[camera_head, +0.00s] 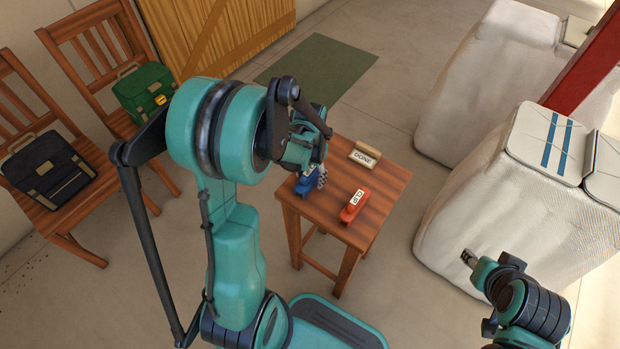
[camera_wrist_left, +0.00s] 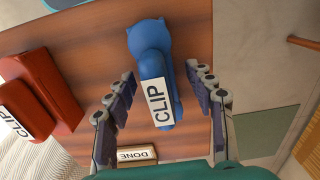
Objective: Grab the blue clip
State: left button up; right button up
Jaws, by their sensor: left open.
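The blue clip (camera_head: 301,188) lies on the small wooden table, with my left gripper (camera_head: 319,176) over it and hiding part of it. In the left wrist view the blue clip (camera_wrist_left: 150,58), with a white CLIP label, lies between the two open fingers of my left gripper (camera_wrist_left: 162,76). A gap shows on both sides of the clip. My right gripper (camera_head: 468,258) is at the lower right, away from the table, beside the white sack-like block; its opening is too small to judge.
The table (camera_head: 385,178) also bears a red clip (camera_head: 353,207), right of the blue one, and a DONE sign (camera_head: 365,156) behind. Two chairs with a black bag (camera_head: 47,170) and a green bag (camera_head: 146,92) stand left. Large pale sacks (camera_head: 535,210) stand right.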

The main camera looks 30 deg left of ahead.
pick_arm(q)
jog(key=shift+r, duration=0.15)
grip_shut()
notch_tip(320, 180, up, 5)
jog(key=p, duration=0.2)
jog(key=shift+p, duration=0.3)
jog(key=w+d+r+p, duration=0.3)
jog(key=w+d+r, duration=0.3)
jog(key=w+d, duration=0.2)
jog(key=shift+w, duration=0.25)
